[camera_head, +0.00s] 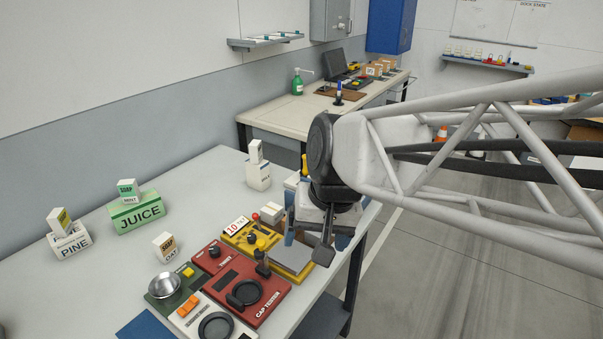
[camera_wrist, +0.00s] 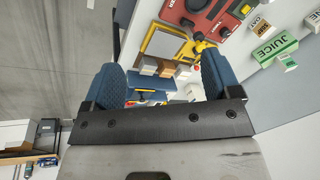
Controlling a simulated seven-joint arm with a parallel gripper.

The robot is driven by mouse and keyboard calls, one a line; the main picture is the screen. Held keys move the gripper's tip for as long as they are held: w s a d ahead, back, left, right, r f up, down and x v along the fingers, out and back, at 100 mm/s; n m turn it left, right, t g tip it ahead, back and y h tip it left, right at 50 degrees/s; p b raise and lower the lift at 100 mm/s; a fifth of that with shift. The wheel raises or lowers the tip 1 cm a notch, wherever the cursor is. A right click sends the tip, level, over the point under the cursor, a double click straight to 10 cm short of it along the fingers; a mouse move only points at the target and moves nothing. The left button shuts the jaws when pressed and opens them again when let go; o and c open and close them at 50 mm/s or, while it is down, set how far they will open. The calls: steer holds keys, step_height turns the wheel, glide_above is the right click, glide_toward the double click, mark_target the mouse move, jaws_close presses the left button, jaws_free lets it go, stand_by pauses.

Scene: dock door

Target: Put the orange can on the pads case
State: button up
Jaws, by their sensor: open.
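My gripper (camera_head: 307,240) is over the right edge of the near table in the head view, pointing down. In the wrist view its two blue fingers (camera_wrist: 162,68) are wide apart, with nothing held between them. Beyond the gap are a small tan box (camera_wrist: 148,65), a paler box (camera_wrist: 167,69) and blue and yellow items. I cannot make out an orange can in either view. No label reading pads is legible; my gripper and arm hide part of the table's right end.
The near table (camera_head: 215,190) holds a green juice case (camera_head: 138,215), a pine case (camera_head: 70,242), a soap box (camera_head: 165,247) and a white case (camera_head: 258,176). Red testers (camera_head: 262,312), a yellow device (camera_head: 248,240) and a metal bowl (camera_head: 164,286) crowd its front. The table's middle is clear.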

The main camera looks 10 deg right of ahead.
steer(key=s+d+f+n+h, duration=0.1)
steer(key=s+d+h, duration=0.1)
steer(key=s+d, duration=0.4)
steer(key=shift+s+d+f+t, duration=0.3)
steer(key=shift+d+t, duration=0.1)
steer(key=shift+d, duration=0.45)
stand_by(0.5)
